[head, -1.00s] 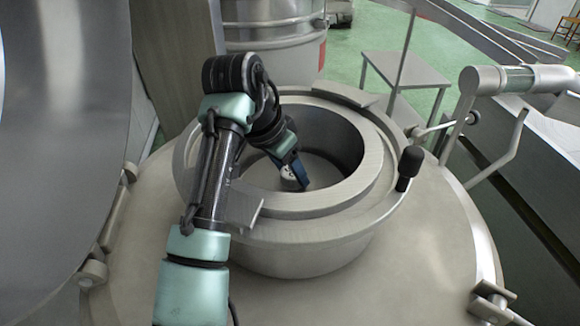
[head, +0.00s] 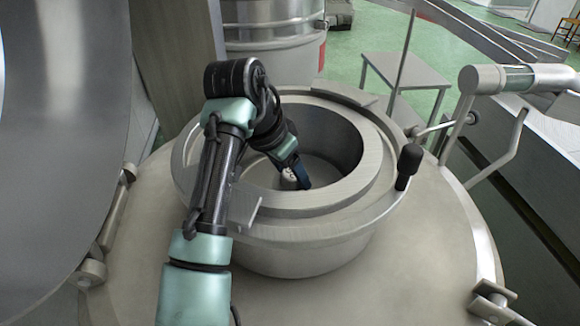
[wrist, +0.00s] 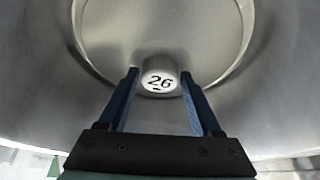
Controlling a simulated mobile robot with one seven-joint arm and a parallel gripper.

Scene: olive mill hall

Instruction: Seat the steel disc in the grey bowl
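The grey bowl (head: 352,196) is a deep, wide-rimmed metal bowl on a large round steel top. A round steel knob with a white face marked 26 stands inside, seemingly part of the steel disc (wrist: 158,83). The knob also shows as a small pale piece in the head view (head: 288,181). A round, edged surface surrounds it in the wrist view; I cannot tell whether this is the disc's plate or the bowl floor. My gripper (wrist: 160,75) reaches down into the bowl, its two blue fingers apart on either side of the knob, with narrow gaps showing.
The bowl's raised rim and wall surround my gripper. A black-knobbed lever (head: 409,165) stands at the rim's right. A curved steel wall (head: 65,150) rises at the left, and a jointed pipe handle (head: 515,80) stands at the right. The front of the steel top is clear.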

